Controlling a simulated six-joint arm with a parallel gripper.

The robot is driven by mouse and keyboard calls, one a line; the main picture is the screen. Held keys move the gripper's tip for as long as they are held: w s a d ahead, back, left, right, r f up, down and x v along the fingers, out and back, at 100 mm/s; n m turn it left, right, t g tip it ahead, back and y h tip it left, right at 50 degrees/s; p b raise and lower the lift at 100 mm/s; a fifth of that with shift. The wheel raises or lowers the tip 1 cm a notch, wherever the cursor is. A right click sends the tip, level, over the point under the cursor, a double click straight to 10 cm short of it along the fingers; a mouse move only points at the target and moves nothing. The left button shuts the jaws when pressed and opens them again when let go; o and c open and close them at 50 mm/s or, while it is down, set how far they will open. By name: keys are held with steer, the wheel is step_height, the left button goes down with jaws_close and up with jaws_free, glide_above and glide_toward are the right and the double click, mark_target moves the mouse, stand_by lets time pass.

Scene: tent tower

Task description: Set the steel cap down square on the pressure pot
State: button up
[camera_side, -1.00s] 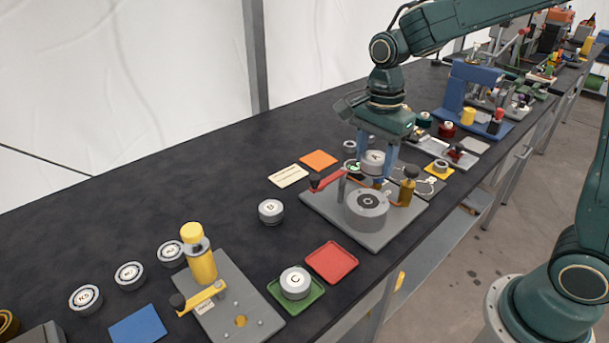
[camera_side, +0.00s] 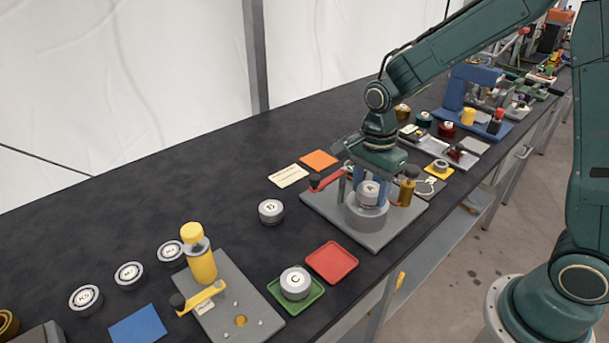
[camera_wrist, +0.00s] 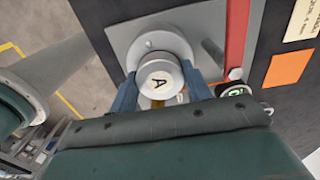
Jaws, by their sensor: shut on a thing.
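The steel cap (camera_side: 368,194) is a round grey disc marked A, held flat between the two blue fingers of my gripper (camera_side: 369,191). It also shows in the wrist view (camera_wrist: 160,82), with a finger on each side. The pressure pot (camera_side: 366,218) is a wide grey cylinder on a grey base plate (camera_side: 334,222). The cap is over the pot and hides much of its top. In the wrist view the pot's rim (camera_wrist: 158,39) shows beyond the cap's far edge. I cannot tell whether cap and pot touch.
A red lever (camera_side: 327,180) stands left of the pot and a brass post (camera_side: 406,191) right of it. Cap B (camera_side: 271,211) lies to the left. Cap C (camera_side: 295,281) sits on a green tray (camera_side: 308,303), near an empty red tray (camera_side: 331,262).

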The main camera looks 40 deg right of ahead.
mark_target(370, 188)
steer(key=shift+f, duration=0.15)
steer(key=o, duration=1.2)
steer(key=shift+c, duration=0.2)
step_height(370, 188, up, 12)
steer(key=shift+r, duration=0.2)
stand_by(0.4)
